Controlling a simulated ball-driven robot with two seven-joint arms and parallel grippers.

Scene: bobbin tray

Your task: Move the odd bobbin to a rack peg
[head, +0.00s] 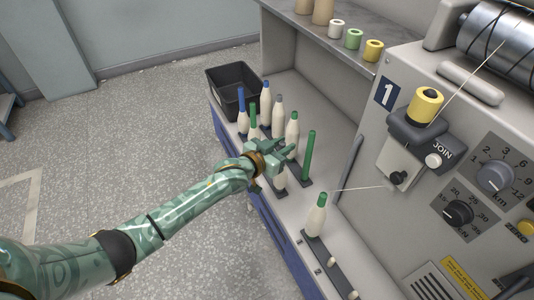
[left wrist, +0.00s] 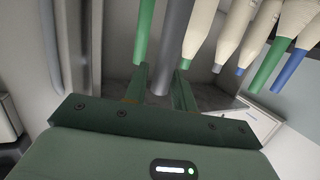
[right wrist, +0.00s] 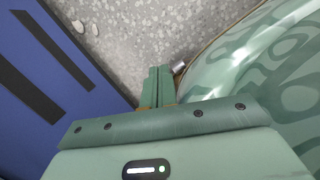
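My left gripper (head: 284,150) is over the near end of the bobbin tray. In the left wrist view its fingers (left wrist: 161,80) are apart, with a plain grey tube (left wrist: 176,45) between or just beyond them; contact is unclear. The dark rack (head: 340,274) holds one green-tipped bobbin (head: 317,217) and bare pegs (head: 331,262). My right gripper (right wrist: 158,85) is shut and empty.
A black bin (head: 228,76) stands at the far end of the bench. The machine (head: 400,62) with knobs rises along the right side. A shelf (head: 370,66) above holds several spools. The floor (head: 150,130) to the left is open.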

